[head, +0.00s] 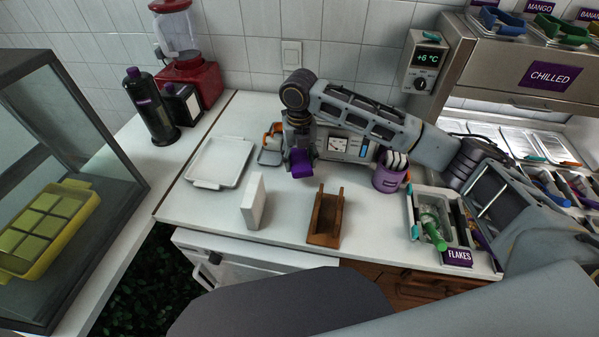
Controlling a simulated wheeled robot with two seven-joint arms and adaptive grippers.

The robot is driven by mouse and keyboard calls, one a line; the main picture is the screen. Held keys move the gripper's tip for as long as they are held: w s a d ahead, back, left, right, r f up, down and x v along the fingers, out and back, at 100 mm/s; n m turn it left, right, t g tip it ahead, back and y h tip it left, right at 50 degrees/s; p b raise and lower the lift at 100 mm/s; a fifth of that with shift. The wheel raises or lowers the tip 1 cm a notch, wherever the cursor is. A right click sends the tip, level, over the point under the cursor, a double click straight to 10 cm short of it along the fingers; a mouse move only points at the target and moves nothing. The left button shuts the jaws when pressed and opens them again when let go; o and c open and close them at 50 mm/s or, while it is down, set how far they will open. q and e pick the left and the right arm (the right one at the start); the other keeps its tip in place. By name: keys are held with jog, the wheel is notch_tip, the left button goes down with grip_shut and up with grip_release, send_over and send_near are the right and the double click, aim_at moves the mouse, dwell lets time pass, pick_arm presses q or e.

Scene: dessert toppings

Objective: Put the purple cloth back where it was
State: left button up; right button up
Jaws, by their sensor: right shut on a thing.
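The purple cloth (302,165) hangs at the tips of my right gripper (300,153), over the back middle of the white counter. My right gripper points down and is shut on the cloth, with its fingers partly hidden. I cannot tell whether the cloth's lower edge touches the counter. My left gripper is not in view.
A white tray (217,164), a white upright block (253,202) and a brown wooden holder (326,216) stand around the cloth. A grey device with a dial (342,143) is behind. A purple pot (388,179) and a toppings bin (453,236) stand to the right.

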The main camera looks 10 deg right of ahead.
aim_at(299, 159)
dwell(0.3)
jog(key=shift+f, duration=3)
jog(key=shift+f, duration=0.1)
jog(key=o, duration=1)
jog(key=shift+r, duration=0.2)
notch_tip(299, 159, up, 12)
jog(key=shift+f, duration=0.1)
